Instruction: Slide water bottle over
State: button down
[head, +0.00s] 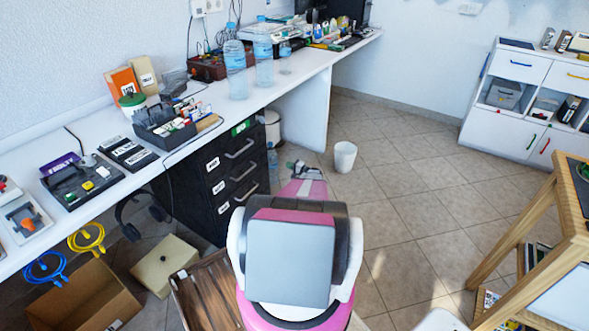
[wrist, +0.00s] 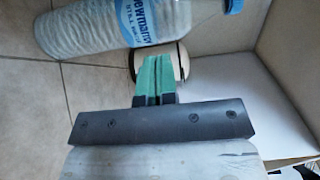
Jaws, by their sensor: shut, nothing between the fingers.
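A clear water bottle with a blue-and-white label and blue cap (wrist: 130,22) spans the top of the wrist view, its cap toward the right. In the head view, a small clear bottle (head: 273,160) stands on the floor beside the black drawers and looks like the same one. My gripper (wrist: 153,66) has its green fingers shut together with nothing between them. The fingertips point at the bottle's side and appear just short of it; contact cannot be told. In the head view my gripper (head: 293,166) is low, right of the bottle, partly hidden by my arm.
Two larger bottles (head: 236,72) (head: 263,58) stand on the white desk (head: 300,72). Black drawers (head: 235,175) stand at left, with a white bin (head: 270,128) behind. Another white bin (head: 345,157) stands on open floor to the right. A wooden table (head: 565,180) is at far right.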

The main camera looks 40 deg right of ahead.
aim_at(271, 163)
jog(key=x, duration=0.7)
